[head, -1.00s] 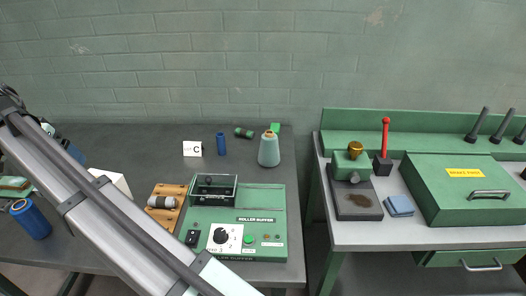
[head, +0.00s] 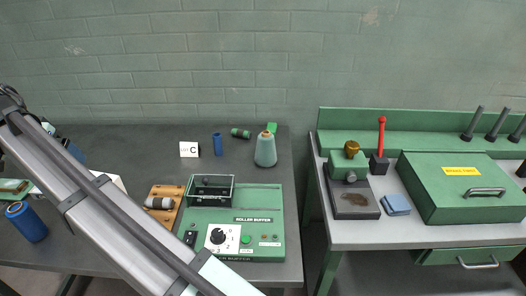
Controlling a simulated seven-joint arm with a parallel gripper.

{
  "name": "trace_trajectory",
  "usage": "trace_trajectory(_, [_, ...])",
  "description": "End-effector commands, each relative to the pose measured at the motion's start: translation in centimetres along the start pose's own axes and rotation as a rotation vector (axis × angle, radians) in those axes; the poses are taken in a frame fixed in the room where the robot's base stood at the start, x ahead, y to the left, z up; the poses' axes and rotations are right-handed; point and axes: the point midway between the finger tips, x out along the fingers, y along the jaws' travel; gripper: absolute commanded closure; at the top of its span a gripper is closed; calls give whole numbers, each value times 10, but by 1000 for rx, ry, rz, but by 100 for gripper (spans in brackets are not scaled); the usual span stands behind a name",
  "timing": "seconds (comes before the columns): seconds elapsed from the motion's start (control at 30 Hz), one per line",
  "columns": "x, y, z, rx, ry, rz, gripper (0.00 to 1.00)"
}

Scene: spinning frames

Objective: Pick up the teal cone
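The teal cone (head: 265,151) stands upright at the back right of the dark table, with a small orange-brown tip at its top. Nothing touches it from the front. A green block (head: 271,127) shows just behind its tip. My arm crosses the left and lower part of the head view, but no gripper fingers can be made out there.
The green roller buffer (head: 240,222) stands in front of the cone. A sign with a C (head: 189,149), a blue cylinder (head: 218,144) and a dark green roll (head: 240,133) stand or lie to its left. A gap separates this table from the right bench (head: 380,235).

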Motion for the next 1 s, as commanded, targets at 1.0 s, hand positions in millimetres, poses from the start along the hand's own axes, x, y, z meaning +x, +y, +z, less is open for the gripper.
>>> trace_trajectory(1.0, [133, 354, -262, 540, -20, 232, 0])
